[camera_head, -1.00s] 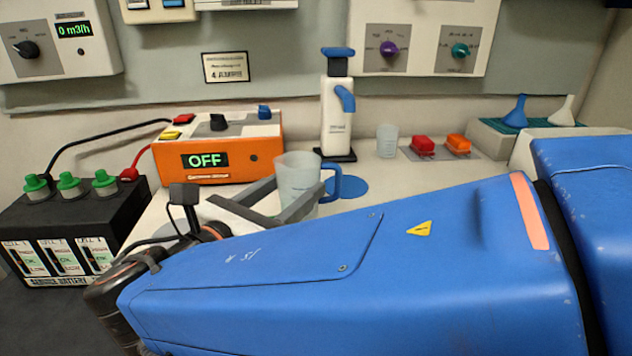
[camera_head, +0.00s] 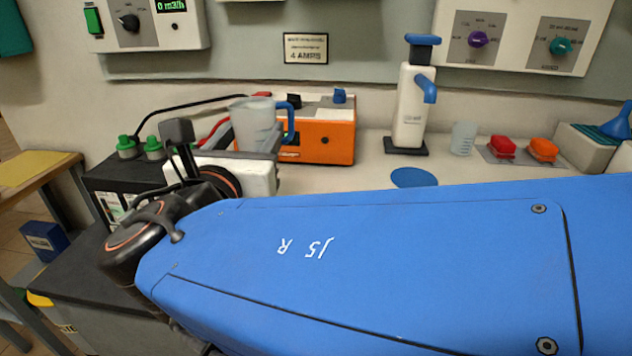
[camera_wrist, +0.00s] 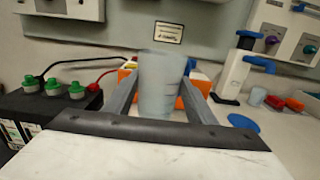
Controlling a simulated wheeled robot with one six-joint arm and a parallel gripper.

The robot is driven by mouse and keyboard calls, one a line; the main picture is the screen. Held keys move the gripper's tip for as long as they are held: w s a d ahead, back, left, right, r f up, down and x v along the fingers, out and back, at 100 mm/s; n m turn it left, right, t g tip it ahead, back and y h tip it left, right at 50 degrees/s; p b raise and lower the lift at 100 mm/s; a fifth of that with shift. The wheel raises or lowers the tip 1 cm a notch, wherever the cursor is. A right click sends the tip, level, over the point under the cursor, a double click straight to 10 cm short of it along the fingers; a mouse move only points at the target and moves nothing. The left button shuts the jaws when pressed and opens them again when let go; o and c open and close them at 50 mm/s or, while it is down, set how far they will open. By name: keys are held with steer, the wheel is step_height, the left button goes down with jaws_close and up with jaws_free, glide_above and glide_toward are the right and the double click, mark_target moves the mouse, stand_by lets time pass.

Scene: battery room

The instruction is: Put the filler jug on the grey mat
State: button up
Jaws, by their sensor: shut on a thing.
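The filler jug, a translucent cup (camera_head: 254,124) with a blue handle, is raised in front of the orange charger. My gripper (camera_wrist: 158,92) is shut on it, one finger on each side; the jug (camera_wrist: 160,70) looks upright in the wrist view. A flat grey sheet (camera_head: 494,156) lies at the right of the bench under a red and an orange block. I cannot tell whether this is the grey mat. A dark grey top (camera_head: 75,275) also shows at the lower left, under the battery.
The black battery (camera_head: 98,178) with green caps stands left of the orange charger (camera_head: 335,140). A blue disc (camera_head: 414,177) lies bare before the white pump bottle (camera_head: 410,110). A small beaker (camera_head: 463,138) stands right of the bottle. A wooden table (camera_head: 30,170) is at far left.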

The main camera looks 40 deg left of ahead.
steer(key=shift+s+a+r+n+g+y, duration=0.2)
steer(key=shift+s+a+n+y, duration=0.1)
steer(key=shift+s+a+y, duration=0.15)
steer(key=shift+s+a+r+n+g+y, duration=0.25)
steer(key=shift+s+a+n, duration=0.1)
steer(key=shift+s, duration=0.2)
steer(key=shift+s+a+f, duration=0.1)
steer(key=shift+f, duration=2.4)
steer(key=shift+s+a+f, duration=0.1)
steer(key=shift+f, duration=2.35)
steer(key=shift+f, duration=0.1)
steer(key=o, duration=1.2)
